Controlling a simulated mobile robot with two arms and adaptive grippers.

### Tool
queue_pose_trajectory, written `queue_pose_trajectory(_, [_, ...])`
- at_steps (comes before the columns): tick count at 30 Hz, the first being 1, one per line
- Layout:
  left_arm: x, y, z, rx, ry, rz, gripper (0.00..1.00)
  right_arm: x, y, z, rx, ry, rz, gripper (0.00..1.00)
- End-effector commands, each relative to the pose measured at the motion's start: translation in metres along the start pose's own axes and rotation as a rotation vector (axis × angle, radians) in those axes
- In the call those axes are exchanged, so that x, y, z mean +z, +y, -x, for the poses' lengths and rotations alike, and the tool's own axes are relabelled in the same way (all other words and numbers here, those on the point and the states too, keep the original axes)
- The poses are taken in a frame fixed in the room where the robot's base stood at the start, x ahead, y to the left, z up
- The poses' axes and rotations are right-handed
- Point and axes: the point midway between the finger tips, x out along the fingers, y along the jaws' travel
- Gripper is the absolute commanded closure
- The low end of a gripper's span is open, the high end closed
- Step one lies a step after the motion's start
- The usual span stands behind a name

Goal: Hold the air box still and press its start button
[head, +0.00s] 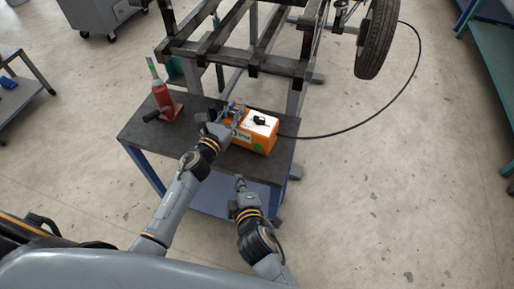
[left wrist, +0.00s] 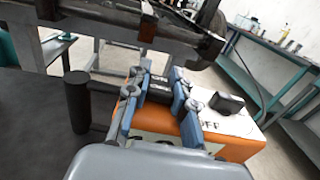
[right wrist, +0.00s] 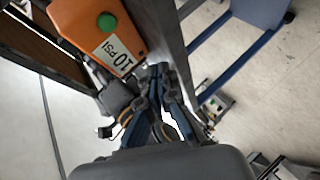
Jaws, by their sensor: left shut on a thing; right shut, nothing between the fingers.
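The orange air box (head: 254,143) with a white top stands on the dark table. It also shows in the left wrist view (left wrist: 230,148) and the right wrist view (right wrist: 88,24). A round green button (right wrist: 107,22) sits on its orange face beside a "10 PSI" label (right wrist: 117,52). My left gripper (head: 231,110) is shut on the box's left end, around a dark part there (left wrist: 157,88); the exact contact is partly hidden. My right gripper (head: 239,180) is shut and empty, apart from the box near the table's front edge; its closed tips show in the right wrist view (right wrist: 158,72).
The dark table (head: 139,131) also carries a red jack (head: 164,100) left of the box. A dark frame (head: 235,52) with a wheel (head: 377,40) stands behind. A black hose (head: 386,108) curves from the box to the wheel. Floor at right is clear.

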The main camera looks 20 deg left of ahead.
Motion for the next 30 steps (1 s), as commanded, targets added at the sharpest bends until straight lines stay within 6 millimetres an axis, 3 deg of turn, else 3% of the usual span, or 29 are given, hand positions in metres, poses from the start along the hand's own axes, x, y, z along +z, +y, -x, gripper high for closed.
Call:
queue_pose_trajectory(18, [0.000, 0.000, 0.000, 0.000, 0.001, 0.000, 1.00, 0.037, 0.036, -0.050, 0.001, -0.001, 0.002, 1.00])
queue_pose_trajectory(30, [0.000, 0.000, 0.000, 0.000, 0.001, 0.000, 1.00, 0.045, 0.044, -0.061, -0.001, -0.001, 0.000, 1.00])
